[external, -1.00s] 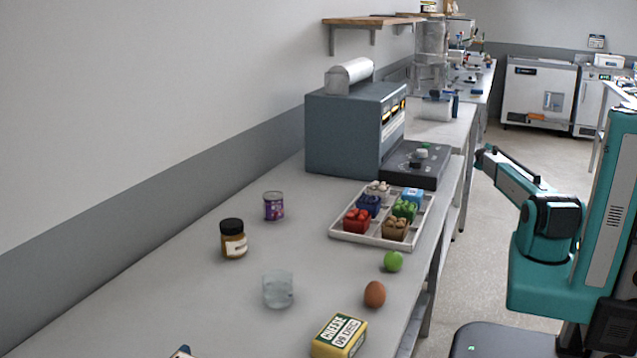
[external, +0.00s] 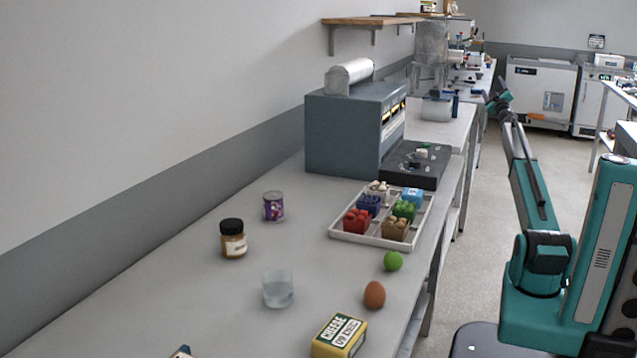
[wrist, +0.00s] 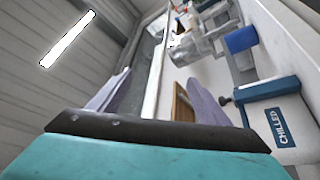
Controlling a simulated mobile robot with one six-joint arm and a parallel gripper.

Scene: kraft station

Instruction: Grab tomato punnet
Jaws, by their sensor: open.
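The tomato punnet (external: 356,221), a small red box with red rounded tops, sits in the front left compartment of a white divided tray (external: 374,241) on the bench. My gripper (external: 498,100) is raised beyond the bench's right edge, far from the punnet and touching nothing. In the wrist view my gripper (wrist: 155,98) shows two pale fingers spread apart with nothing between them. The punnet does not show in the wrist view.
Other punnets, blue (external: 369,204), green (external: 404,209) and brown (external: 396,229), share the tray. A grey machine (external: 343,135) stands behind it. A green ball (external: 393,261) and a brown egg (external: 374,294) lie in front. A box labelled CHILLED (wrist: 280,125) shows in the wrist view.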

